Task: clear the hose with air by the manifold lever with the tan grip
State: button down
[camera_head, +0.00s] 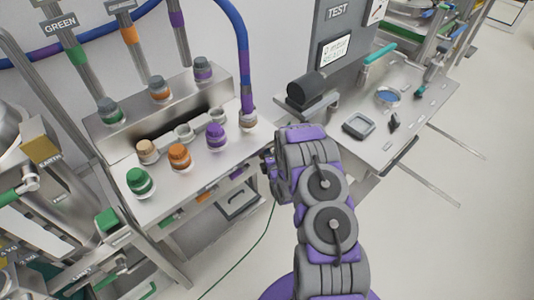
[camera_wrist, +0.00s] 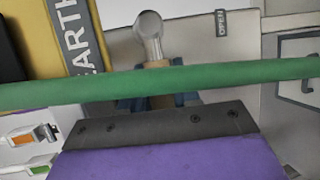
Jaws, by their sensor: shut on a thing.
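In the wrist view, the lever shows as a metal ball end and stem (camera_wrist: 149,32) above a tan grip (camera_wrist: 158,73). My gripper (camera_wrist: 158,98) has its blue fingers on either side of the tan grip and is shut on it. A green bar or tube crosses in front and hides part of the fingers and grip. In the head view, my gripper (camera_head: 268,167) is beside the bench's right end; the lever is hidden there. A blue and purple hose (camera_head: 243,60) comes down to a collared fitting (camera_head: 248,119) on the bench.
The bench (camera_head: 175,205) carries green (camera_head: 139,181), orange (camera_head: 179,156) and purple (camera_head: 216,136) capped fittings. The TEST post (camera_head: 335,55) and a side table (camera_head: 420,120) stand right. In the wrist view, an OPEN label (camera_wrist: 221,23) and yellow EARTH panel (camera_wrist: 75,40) show.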

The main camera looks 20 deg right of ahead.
jog(key=c, duration=1.1)
grip_release()
jog(key=shift+a+f+y, duration=0.1)
jog(key=shift+a+y, duration=0.2)
jog(key=shift+c, duration=0.2)
jog(key=shift+o, duration=1.2)
jog(key=shift+d, duration=0.35)
jog(key=shift+a, duration=0.1)
jog(key=shift+s, duration=0.2)
jog(key=s+r+p, duration=0.3)
jog(key=s, duration=1.3)
jog(key=shift+s+a, duration=0.25)
jog(key=shift+r, duration=0.1)
